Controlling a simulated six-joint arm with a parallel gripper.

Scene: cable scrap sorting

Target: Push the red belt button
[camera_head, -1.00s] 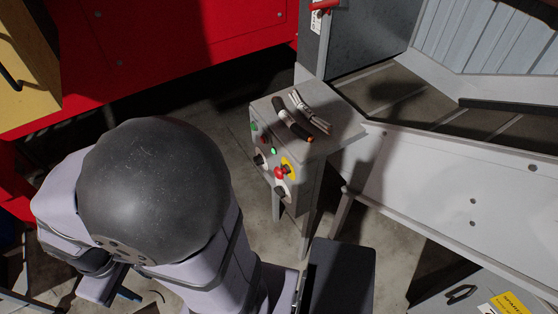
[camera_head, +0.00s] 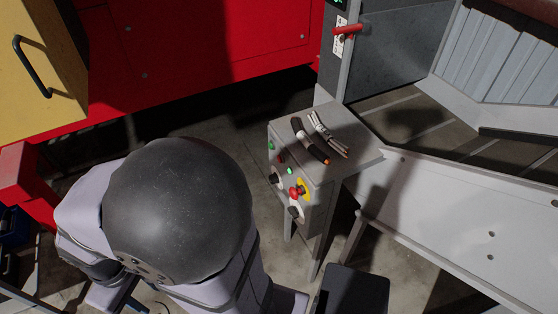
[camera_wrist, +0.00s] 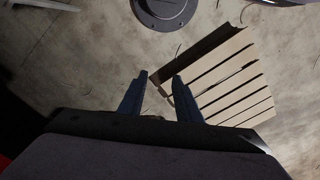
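A grey control box (camera_head: 315,180) stands in the middle of the head view. Its front panel carries a red mushroom button (camera_head: 294,193) on a yellow plate, a small dark red button (camera_head: 281,158), a lit green button (camera_head: 290,170) and a darker green one (camera_head: 271,146). No label shows which red one is the belt button. My gripper (camera_wrist: 159,77) is open and empty in the wrist view, its two dark fingers apart above the floor. The control box is not in the wrist view. My arm's large dark joint stands left of the box in the head view.
Cable pieces (camera_head: 318,140) lie on top of the box. A white chute (camera_head: 450,215) lies to its right, and a red machine wall (camera_head: 210,45) behind. A yellow cabinet (camera_head: 35,70) is at upper left. A slatted wooden pallet (camera_wrist: 235,80) lies on the floor below my gripper.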

